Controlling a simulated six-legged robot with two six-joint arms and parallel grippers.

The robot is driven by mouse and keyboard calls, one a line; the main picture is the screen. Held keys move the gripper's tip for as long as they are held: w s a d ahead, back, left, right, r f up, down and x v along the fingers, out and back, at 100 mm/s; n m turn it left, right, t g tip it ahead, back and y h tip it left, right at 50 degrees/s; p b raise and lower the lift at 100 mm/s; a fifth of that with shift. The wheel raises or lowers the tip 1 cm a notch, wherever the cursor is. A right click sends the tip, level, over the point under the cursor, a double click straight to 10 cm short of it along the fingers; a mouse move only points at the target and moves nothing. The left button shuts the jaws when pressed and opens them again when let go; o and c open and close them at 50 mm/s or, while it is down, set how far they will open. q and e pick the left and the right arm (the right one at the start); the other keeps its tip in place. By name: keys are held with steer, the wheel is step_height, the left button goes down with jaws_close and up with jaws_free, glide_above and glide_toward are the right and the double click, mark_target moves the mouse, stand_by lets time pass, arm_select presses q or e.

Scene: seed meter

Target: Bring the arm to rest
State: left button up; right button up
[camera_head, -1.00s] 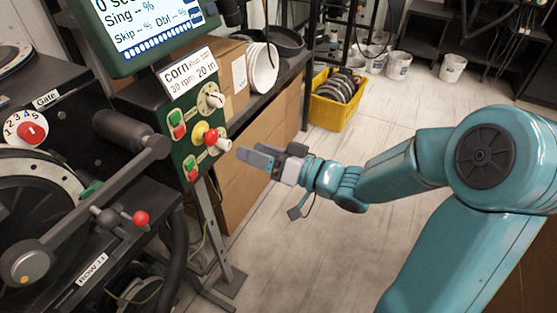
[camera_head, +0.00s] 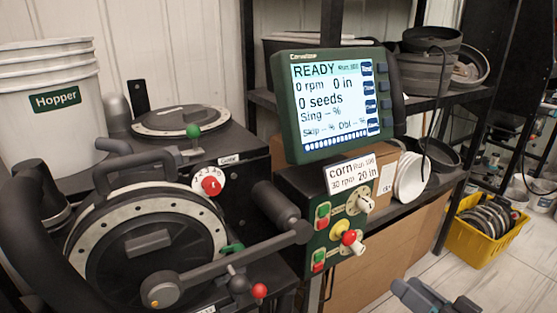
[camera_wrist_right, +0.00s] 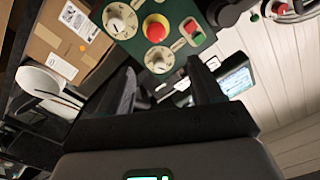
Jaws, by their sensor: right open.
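My right gripper (camera_head: 432,296) shows only in part at the bottom edge of the head view, to the right of the green control panel (camera_head: 322,238). The rest of my right arm is out of that view. In the right wrist view the two dark fingers of my right gripper (camera_wrist_right: 167,82) stand apart with nothing between them. Beyond them is the panel with its knobs and a red button on a yellow base (camera_wrist_right: 156,28). The gripper appears apart from the panel. My left gripper is not in view.
A monitor (camera_head: 338,103) reading READY stands above the panel. The seed meter (camera_head: 148,240) with its crank is left, near a white Hopper bucket (camera_head: 50,130). A yellow crate (camera_head: 474,245) sits on the floor at right. Open floor (camera_head: 530,275) lies right of the shelf.

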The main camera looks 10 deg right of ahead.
steer(key=w+a+f+m+g+y+p, duration=0.1)
steer(key=w+a+f+g+p, duration=0.15)
steer(key=a+f, duration=0.65)
steer(key=w+a+f+m+g+y+p, duration=0.1)
steer(key=w+a+f+g, duration=0.25)
steer(key=a+f, duration=0.5)
steer(key=s+a+f+g+h+p, duration=0.15)
steer(key=s+a+f+g, duration=0.3)
steer(key=s+f, duration=0.5)
steer(key=s+d+f+n+g+h, duration=0.2)
steer(key=s+f+g, duration=0.4)
steer(key=s+f, duration=0.1)
steer(key=shift+s+d+h, duration=0.15)
steer(key=shift+h, duration=0.2)
